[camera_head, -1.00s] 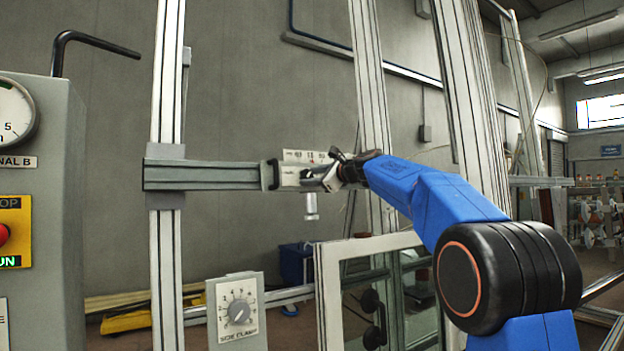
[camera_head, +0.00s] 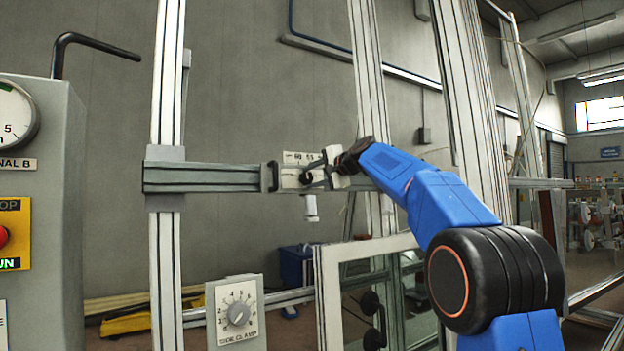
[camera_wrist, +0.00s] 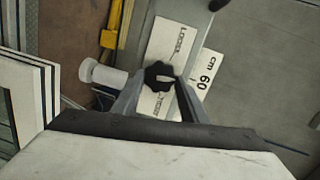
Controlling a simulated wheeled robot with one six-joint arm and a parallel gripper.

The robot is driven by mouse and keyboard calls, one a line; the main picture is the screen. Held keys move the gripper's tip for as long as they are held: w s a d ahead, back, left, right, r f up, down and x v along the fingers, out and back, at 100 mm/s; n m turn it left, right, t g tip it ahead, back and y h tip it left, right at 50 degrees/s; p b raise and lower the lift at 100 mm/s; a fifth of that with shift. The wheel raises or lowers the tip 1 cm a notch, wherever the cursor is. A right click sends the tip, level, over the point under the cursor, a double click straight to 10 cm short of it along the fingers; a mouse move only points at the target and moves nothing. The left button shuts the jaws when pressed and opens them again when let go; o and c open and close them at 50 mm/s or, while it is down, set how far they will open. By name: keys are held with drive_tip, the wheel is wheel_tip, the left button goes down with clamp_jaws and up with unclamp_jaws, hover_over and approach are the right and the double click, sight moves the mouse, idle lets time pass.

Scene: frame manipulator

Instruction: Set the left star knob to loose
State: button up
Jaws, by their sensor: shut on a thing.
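The black star knob (camera_wrist: 160,76) sits on a white labelled plate in the wrist view, between my two fingers. A white mark on the knob points to the right in that view. The plate reads "Loose" above the knob; the word below it is hard to read. My gripper (camera_wrist: 163,86) is shut on the star knob.
A scale strip reading "cm 60" (camera_wrist: 205,72) lies beside the plate. A white cylindrical plunger (camera_wrist: 100,74) sticks out next to the knob. The horizontal rail (camera_head: 215,177) joins an upright post. A side clamp dial (camera_head: 237,312) stands below left, and a framed window (camera_head: 330,290) below.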

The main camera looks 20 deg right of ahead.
drive_tip(key=n, duration=0.3)
drive_tip(key=n+h, duration=0.1)
drive_tip(key=n, duration=0.1)
drive_tip(key=shift+a+r+n, duration=0.2)
drive_tip(key=shift+n, duration=0.2)
drive_tip(key=n, duration=0.3)
drive_tip(key=shift+s+a+h, duration=0.1)
drive_tip(key=shift+h, duration=0.3)
drive_tip(key=shift+n, duration=1.2)
drive_tip(key=o, duration=1)
drive_tip(key=shift+o, duration=0.2)
drive_tip(key=shift+s, duration=0.15)
drive_tip(key=v, duration=1.7)
drive_tip(key=shift+s+a, duration=0.15)
drive_tip(key=shift+a, duration=0.05)
